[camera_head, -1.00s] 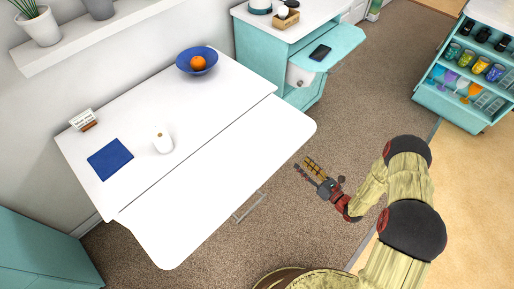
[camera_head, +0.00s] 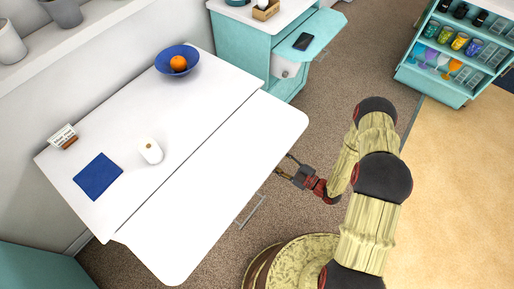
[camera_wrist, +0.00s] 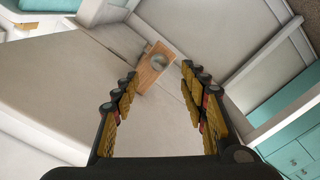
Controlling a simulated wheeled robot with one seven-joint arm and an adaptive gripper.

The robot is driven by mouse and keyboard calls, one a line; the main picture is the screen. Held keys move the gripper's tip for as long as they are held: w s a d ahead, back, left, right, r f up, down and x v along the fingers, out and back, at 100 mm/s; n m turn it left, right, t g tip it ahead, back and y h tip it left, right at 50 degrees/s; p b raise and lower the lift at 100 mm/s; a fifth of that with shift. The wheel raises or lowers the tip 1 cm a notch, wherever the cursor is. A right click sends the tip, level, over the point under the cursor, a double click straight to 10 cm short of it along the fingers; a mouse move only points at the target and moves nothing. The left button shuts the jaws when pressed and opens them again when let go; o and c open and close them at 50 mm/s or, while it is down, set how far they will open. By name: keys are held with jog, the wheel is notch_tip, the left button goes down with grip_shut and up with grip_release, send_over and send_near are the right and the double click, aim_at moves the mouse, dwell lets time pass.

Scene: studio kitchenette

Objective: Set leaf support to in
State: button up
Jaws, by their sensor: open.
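The white table (camera_head: 120,130) has its front leaf (camera_head: 215,165) raised level with the top, a narrow seam between them. My gripper (camera_head: 284,165) is just off the leaf's right edge, its fingertips close to or partly under it. In the wrist view my gripper (camera_wrist: 160,73) is open, with nothing between its fingers. Beyond the fingertips is a small wooden block (camera_wrist: 150,77) with a round grey disc, against pale panels; it may be the leaf support, but I cannot tell for sure. The contact between fingers and block is not clear.
A thin grey metal bar (camera_head: 252,212) shows below the leaf's front edge. On the table are a blue bowl (camera_head: 165,68) with an orange, a white cylinder (camera_head: 151,153) and a blue mat (camera_head: 97,177). A teal cabinet (camera_head: 238,45) stands beyond the table.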

jog(key=b+x, duration=0.2)
jog(key=x, duration=0.5)
jog(key=shift+w+a+m, duration=0.3)
jog(key=shift+c, duration=0.5)
grip_shut()
dwell(0.4)
